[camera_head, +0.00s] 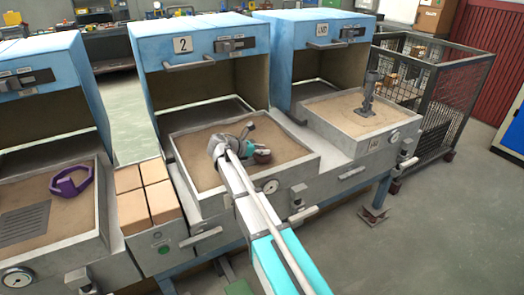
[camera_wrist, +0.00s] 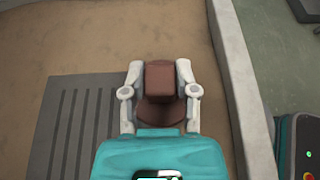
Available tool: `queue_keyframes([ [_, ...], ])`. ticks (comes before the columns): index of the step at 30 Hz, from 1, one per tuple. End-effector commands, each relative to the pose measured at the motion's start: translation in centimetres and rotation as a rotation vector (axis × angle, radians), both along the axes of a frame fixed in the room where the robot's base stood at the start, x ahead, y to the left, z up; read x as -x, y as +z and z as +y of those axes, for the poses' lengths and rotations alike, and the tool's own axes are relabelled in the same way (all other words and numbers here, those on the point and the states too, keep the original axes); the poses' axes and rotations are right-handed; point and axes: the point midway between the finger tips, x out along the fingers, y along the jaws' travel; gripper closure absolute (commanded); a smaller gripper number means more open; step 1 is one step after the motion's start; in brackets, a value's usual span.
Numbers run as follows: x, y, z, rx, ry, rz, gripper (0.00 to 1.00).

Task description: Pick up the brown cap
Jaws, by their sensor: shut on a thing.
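The brown cap (camera_wrist: 160,82) is a squarish block on a round, wider base in the wrist view. My gripper (camera_wrist: 160,75) has a finger on each side of it and is shut on it. In the head view the brown cap (camera_head: 262,156) shows beside my gripper (camera_head: 248,150), over the sandy tray of station 2 (camera_head: 195,165). I cannot tell whether the cap touches the tray floor. Part of it is hidden by my gripper in the head view.
A purple ring-like part (camera_head: 72,182) lies in the left tray. A grey metal part (camera_head: 368,95) stands in the right tray. Tan blocks (camera_head: 147,205) sit between stations. Tray walls (camera_wrist: 236,70) and a slotted grate (camera_wrist: 75,120) are near my gripper. A wire cage (camera_head: 440,85) stands right.

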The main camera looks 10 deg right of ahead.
Motion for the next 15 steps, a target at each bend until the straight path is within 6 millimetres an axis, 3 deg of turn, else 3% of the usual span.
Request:
queue_keyframes([
  [6, 0.0, 2.4, 0.0, 0.0, 0.0, 0.0, 1.0],
  [15, 2.7, 5.9, -1.7, 0.0, 0.0, 0.0, 1.0],
])
